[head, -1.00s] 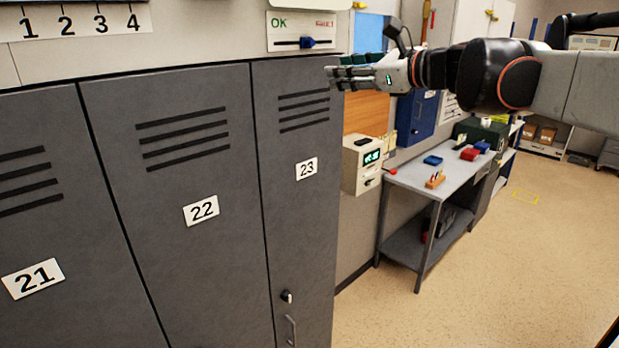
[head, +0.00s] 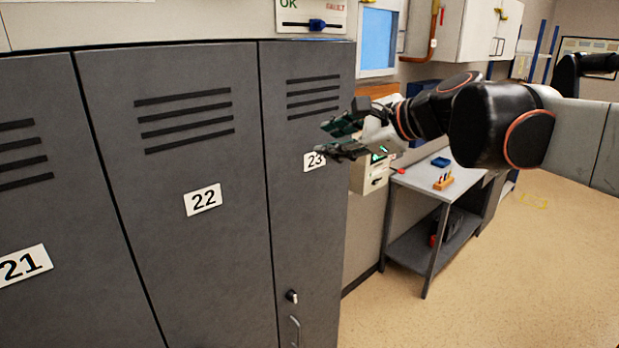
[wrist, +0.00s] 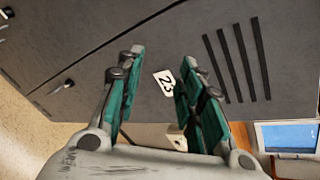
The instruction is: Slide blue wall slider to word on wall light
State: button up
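The blue wall slider (head: 317,24) sits on a dark horizontal track on a white wall panel (head: 289,19), above locker 23. The green word OK is at the panel's left and the red word FAULT at its right, both partly cut by the top edge. My gripper (head: 333,139) is open and empty in front of locker 23, below and apart from the slider. In the wrist view its green-padded fingers (wrist: 160,95) stand apart with nothing between them. The slider is not in the wrist view.
Grey lockers (head: 172,190) fill the left and centre, directly behind my gripper. A grey workbench (head: 420,180) with small items stands to the right, beside a wall box (head: 369,176). A blue window (head: 376,40) is right of the panel. The floor at right is clear.

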jog(key=shift+n+h, duration=0.4)
jog(key=shift+n, duration=0.5)
jog(key=shift+s+d+f+b, duration=0.1)
jog(key=shift+s+f+b, duration=0.3)
jog(key=shift+f, duration=0.45)
jog(key=shift+s+a+f+b, duration=0.1)
jog(key=shift+s+f+b, duration=0.15)
jog(key=shift+s+f, duration=0.45)
jog(key=shift+s+d+f+b, duration=0.1)
jog(key=shift+s+f+b, duration=0.25)
jog(key=shift+f, duration=0.6)
